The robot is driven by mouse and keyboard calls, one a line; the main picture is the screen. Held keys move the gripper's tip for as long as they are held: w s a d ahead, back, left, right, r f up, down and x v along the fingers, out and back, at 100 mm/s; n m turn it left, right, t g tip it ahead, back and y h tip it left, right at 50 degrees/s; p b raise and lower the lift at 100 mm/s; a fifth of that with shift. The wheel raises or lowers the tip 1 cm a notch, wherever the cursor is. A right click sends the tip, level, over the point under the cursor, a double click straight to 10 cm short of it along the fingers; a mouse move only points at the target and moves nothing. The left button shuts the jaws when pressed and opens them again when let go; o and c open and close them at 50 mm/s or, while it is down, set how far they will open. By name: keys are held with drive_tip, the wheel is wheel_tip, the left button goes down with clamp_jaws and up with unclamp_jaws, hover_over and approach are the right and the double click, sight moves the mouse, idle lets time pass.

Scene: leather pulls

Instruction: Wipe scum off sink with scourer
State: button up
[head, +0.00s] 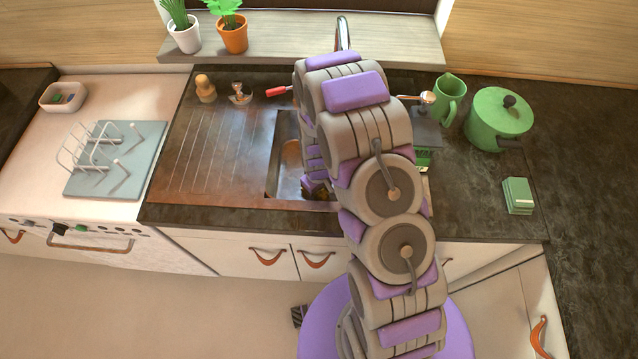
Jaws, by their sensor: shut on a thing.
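The sink (284,185) is a metal basin set in the dark counter, and my arm covers its right part. A brown patch (292,155), which looks like scum, shows on the inside of the basin. My gripper (312,190) is low in the sink, near its front right, and mostly hidden by my arm. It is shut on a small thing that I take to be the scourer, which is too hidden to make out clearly. I cannot tell whether it touches the basin.
A ribbed drainboard (205,150) lies left of the sink. A red-handled tool (277,91), wooden figure (205,88) and faucet (343,33) stand behind. To the right are a green jug (449,98), green pot (498,118) and green block (517,195). A dish rack (115,160) stands left.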

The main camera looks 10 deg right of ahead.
drive_tip(key=shift+s+f+g, duration=0.15)
drive_tip(key=shift+s+g, duration=0.25)
drive_tip(key=shift+s, duration=0.55)
drive_tip(key=shift+w+d, duration=0.1)
drive_tip(key=shift+w, duration=0.2)
drive_tip(key=shift+w+r, duration=0.3)
drive_tip(key=shift+r, duration=0.05)
drive_tip(key=shift+w+d, duration=0.15)
drive_tip(key=shift+w, duration=0.4)
drive_tip(key=shift+w+r+p, duration=0.15)
drive_tip(key=shift+r+p, duration=0.1)
drive_tip(key=shift+p, duration=0.05)
drive_tip(key=shift+t, duration=0.3)
drive_tip(key=shift+w+r+p, duration=0.15)
drive_tip(key=shift+r+p, duration=0.25)
drive_tip(key=shift+r, duration=0.75)
drive_tip(key=shift+w+r+p, duration=0.1)
drive_tip(key=shift+r+p, duration=0.25)
drive_tip(key=shift+r, duration=1.25)
drive_tip(key=shift+r, duration=0.1)
drive_tip(key=shift+r+p, duration=0.6)
drive_tip(key=shift+r, duration=0.8)
